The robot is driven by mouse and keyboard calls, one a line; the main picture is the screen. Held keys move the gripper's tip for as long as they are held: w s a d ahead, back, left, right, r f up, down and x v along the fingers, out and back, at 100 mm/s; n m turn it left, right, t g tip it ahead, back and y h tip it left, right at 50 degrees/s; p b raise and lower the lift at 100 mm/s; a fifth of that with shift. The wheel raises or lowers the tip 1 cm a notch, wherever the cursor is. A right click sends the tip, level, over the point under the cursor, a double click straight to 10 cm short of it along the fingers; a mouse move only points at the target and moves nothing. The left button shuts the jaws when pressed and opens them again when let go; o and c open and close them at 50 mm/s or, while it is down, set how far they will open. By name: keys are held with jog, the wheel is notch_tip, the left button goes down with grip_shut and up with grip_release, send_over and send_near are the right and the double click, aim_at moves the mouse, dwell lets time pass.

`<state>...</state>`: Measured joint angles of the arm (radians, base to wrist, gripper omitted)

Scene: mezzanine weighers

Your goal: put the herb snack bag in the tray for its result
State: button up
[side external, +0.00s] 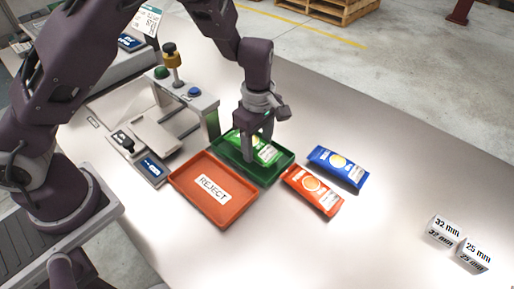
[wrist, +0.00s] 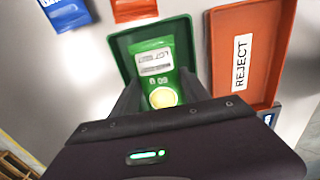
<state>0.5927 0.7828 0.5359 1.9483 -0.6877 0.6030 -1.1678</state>
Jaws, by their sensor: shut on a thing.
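The herb snack bag is a green packet (side external: 265,151) with a pale label and a yellow round mark. It lies within the outline of the green tray (side external: 284,167), and whether it touches the tray floor cannot be told. It also shows between my fingers in the wrist view (wrist: 155,62). My gripper (side external: 251,155) is over the green tray, shut on the bag's near end. The orange tray marked REJECT (side external: 180,178) stands beside the green tray; the wrist view shows it at the right (wrist: 270,50).
An orange packet (side external: 313,190) and a blue packet (side external: 336,168) lie right of the green tray. Two white blocks marked 32 mm (side external: 446,229) and 25 mm (side external: 473,256) stand at the right. A weigher with a frame and buttons (side external: 160,130) stands at the left. The front table middle is clear.

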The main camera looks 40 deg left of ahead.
jog(key=shift+f, duration=0.8)
jog(key=shift+f, duration=0.1)
jog(key=o, duration=1.5)
